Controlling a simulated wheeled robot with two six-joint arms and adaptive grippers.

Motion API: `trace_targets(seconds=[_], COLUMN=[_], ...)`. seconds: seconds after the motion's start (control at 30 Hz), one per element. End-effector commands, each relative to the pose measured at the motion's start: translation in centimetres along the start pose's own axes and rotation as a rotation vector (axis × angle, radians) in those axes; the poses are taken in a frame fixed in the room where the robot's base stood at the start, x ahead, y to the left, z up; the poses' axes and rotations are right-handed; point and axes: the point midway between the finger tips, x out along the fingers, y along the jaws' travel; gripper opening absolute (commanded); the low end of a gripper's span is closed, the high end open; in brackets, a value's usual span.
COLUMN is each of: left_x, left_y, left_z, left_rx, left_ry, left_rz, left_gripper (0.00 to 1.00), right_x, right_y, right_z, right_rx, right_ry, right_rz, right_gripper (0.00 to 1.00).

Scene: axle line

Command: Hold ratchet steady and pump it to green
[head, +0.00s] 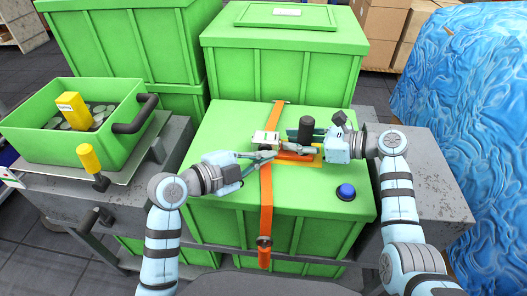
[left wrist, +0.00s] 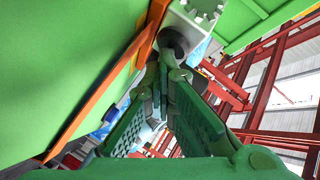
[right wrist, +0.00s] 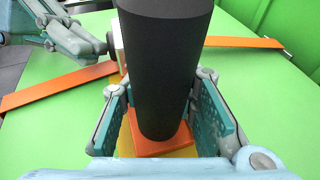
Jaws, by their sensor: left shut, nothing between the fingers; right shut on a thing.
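The ratchet sits on the green crate lid (head: 225,125). It has a pale housing (head: 265,138), an orange lever (head: 296,156) over a yellow plate (head: 318,161), and an upright black handle (head: 306,128). An orange strap (head: 267,195) runs across the lid to it. My right gripper (right wrist: 165,115) is shut on the black handle, which stands between its fingers. My left gripper (head: 272,155) is shut and empty beside the housing; its fingertips meet close to the toothed pale part (left wrist: 203,10) in the left wrist view. Whether they touch it is unclear. No green indicator can be made out.
A blue button (head: 346,191) is on the lid at front right. A green bin (head: 110,150) of grey discs and a yellow-handled tool (head: 89,158) stand left on a grey bench. Tall green crates (head: 285,75) block the back. A blue wrapped bulk (head: 470,110) stands right.

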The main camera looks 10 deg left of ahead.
Motion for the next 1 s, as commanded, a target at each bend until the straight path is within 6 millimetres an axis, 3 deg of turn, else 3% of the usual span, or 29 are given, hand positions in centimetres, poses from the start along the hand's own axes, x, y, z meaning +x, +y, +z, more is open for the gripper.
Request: trace_targets(seconds=[0.77,1.0], left_x=[-1.5,-3.0], left_y=[1.1,2.3], left_z=[-1.1,-2.2], left_rx=[0.000,0.000], left_ry=[-0.001,-0.001], left_rz=[0.000,0.001], left_gripper=[0.00,0.00], right_x=[0.0,0.0], right_y=[0.1,0.0], right_z=[-0.3,-0.3], right_rx=[0.004,0.004], right_ry=[0.005,0.005], right_rz=[0.002,0.001], right_gripper=[0.11,0.11])
